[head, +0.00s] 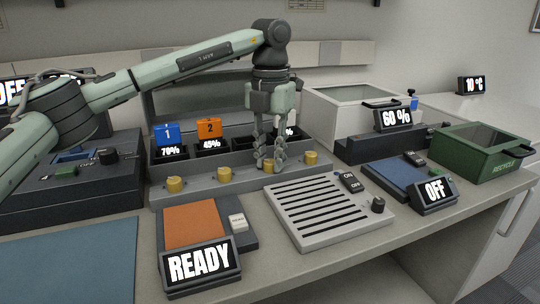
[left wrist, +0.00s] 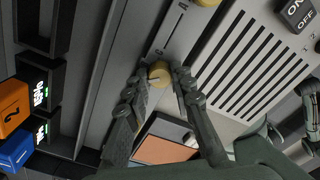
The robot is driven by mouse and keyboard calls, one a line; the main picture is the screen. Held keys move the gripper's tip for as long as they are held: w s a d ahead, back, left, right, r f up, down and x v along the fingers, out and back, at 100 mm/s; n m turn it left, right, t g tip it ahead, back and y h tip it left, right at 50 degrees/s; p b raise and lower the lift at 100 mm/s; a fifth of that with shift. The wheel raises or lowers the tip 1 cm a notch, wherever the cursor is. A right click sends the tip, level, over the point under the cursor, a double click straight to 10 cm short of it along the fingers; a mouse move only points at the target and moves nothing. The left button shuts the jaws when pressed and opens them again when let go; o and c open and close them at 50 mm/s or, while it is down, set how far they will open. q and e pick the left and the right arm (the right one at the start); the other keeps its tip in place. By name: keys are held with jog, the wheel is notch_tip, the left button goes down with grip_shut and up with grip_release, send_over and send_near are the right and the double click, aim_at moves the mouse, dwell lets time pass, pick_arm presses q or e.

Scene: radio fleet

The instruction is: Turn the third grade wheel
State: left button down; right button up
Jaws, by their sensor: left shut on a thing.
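Several brass-yellow grade wheels stand in a row on the grey ledge in front of the dark bins. The third grade wheel (head: 268,167) from the left is between the fingertips of my left gripper (head: 265,164), which points down from above. In the left wrist view this wheel (left wrist: 159,74), with a pale mark line on its top, sits between the two fingers, and the gripper is shut on it. The first wheel (head: 175,184), second wheel (head: 223,174) and fourth wheel (head: 310,158) stand free. My gripper hides the bin display behind the third wheel.
A slotted grey panel (head: 326,207), a READY sign (head: 200,263) and an OFF sign (head: 434,193) stand in front. A green recycle bin (head: 484,153) is at right.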

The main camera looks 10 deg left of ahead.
aim_at(270, 161)
pick_arm(q)
jog(key=shift+n, duration=0.7)
jog(key=c, duration=1.3)
grip_release()
notch_tip(270, 161, up, 12)
